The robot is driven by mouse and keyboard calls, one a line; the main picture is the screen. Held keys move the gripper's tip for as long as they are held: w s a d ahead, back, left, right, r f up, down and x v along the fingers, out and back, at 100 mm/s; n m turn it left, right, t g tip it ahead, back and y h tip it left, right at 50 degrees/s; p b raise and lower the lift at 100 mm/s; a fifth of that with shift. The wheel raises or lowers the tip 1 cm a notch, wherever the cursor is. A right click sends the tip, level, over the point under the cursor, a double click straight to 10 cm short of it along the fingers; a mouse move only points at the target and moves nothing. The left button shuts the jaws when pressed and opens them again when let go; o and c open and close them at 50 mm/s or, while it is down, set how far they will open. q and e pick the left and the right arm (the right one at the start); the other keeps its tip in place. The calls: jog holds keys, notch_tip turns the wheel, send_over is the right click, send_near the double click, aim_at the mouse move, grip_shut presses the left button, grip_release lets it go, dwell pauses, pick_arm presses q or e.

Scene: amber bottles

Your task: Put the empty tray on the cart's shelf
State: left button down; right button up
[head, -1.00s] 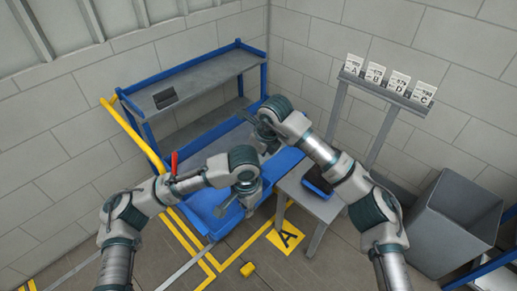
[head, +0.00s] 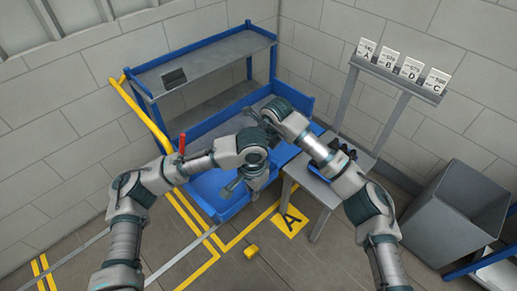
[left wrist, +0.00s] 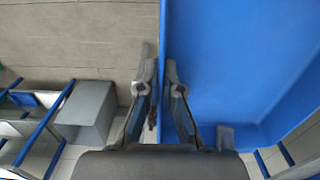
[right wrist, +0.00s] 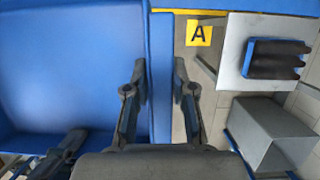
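The large blue tray (head: 212,195) is empty where I see it, in front of and below the cart's grey upper shelf (head: 212,58). My left gripper (left wrist: 158,75) straddles a tray wall, one finger outside and one inside, and looks shut on it. In the head view the left gripper (head: 243,190) and the right wrist hide part of the tray. I cannot tell whether the tray is resting on something or held clear.
A small grey table (head: 305,180) stands close right of the tray, bearing a small blue tray with dark items (right wrist: 275,58). A grey bin (head: 462,215) is at the right. A dark object (head: 174,78) lies on the upper shelf. A yellow rail (head: 145,125) runs along the cart's left.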

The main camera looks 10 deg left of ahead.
pick_arm(q)
jog(key=c, duration=1.2)
grip_release()
jog(key=shift+c, duration=0.2)
jog(key=shift+w+r, duration=0.1)
jog(key=shift+r, duration=0.05)
